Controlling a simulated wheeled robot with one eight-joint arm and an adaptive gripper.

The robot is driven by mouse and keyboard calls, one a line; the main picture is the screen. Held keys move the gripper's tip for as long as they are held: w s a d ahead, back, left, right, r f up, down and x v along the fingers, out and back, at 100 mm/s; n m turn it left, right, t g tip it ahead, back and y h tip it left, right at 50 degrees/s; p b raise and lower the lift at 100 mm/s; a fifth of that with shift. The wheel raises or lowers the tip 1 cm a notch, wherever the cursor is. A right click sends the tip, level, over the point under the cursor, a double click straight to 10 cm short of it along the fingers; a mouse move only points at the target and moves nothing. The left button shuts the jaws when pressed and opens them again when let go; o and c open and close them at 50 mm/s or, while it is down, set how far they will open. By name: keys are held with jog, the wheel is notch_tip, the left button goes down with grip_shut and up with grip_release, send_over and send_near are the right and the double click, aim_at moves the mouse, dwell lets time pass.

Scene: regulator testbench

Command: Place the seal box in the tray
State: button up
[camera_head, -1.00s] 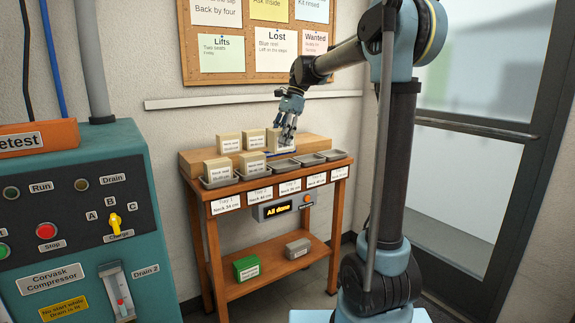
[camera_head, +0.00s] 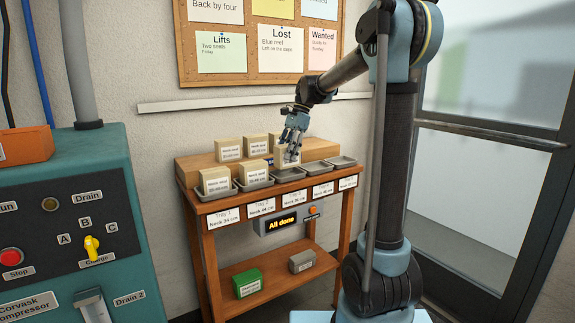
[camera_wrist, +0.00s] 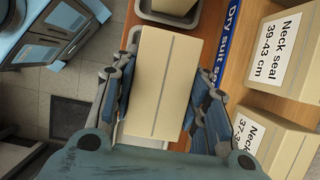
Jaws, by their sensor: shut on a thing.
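My gripper (camera_head: 289,154) is shut on a beige seal box (camera_head: 280,158), held above the front row of trays, near the third tray (camera_head: 290,174). In the wrist view, the seal box (camera_wrist: 163,80) sits between the two fingers and covers most of the tray below. Part of a tray rim (camera_wrist: 144,142) shows beneath it. The label of the held box cannot be read. The first tray (camera_head: 217,194) and second tray (camera_head: 255,186) each have a beige box in them. The fourth tray (camera_head: 319,168) and fifth tray (camera_head: 343,161) are empty.
More neck seal boxes, including one (camera_head: 228,149), stand on the wooden riser (camera_head: 200,162) behind the trays. One label (camera_wrist: 279,50) reads 39-43 cm. A display (camera_head: 280,224) reads "All done". A green box (camera_head: 247,282) and grey box (camera_head: 301,261) lie on the lower shelf.

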aim_at(287, 162)
jog(key=shift+f, duration=2.05)
jog(key=o, duration=1.1)
jog(key=v, duration=1.2)
jog(key=shift+r, duration=0.1)
jog(key=s+d+f+n+t+h, duration=0.1)
jog(key=s+d+f+n, duration=0.2)
jog(key=s+d+f, duration=0.3)
jog(key=s+d+f+n+t+h, duration=0.1)
jog(key=s+d+f+n, duration=0.3)
jog(key=s+f, duration=0.8)
jog(key=s+d+f+n+t+h, duration=0.1)
jog(key=s+d+f+n, duration=0.3)
jog(key=s, duration=1.2)
jog(key=d+f+t, duration=0.1)
jog(key=d+f, duration=0.2)
jog(key=f, duration=0.2)
jog(key=shift+s+d+f+t+h, duration=0.25)
jog(key=shift+d+f+t+h, duration=0.05)
jog(key=shift+d+t+h, duration=0.1)
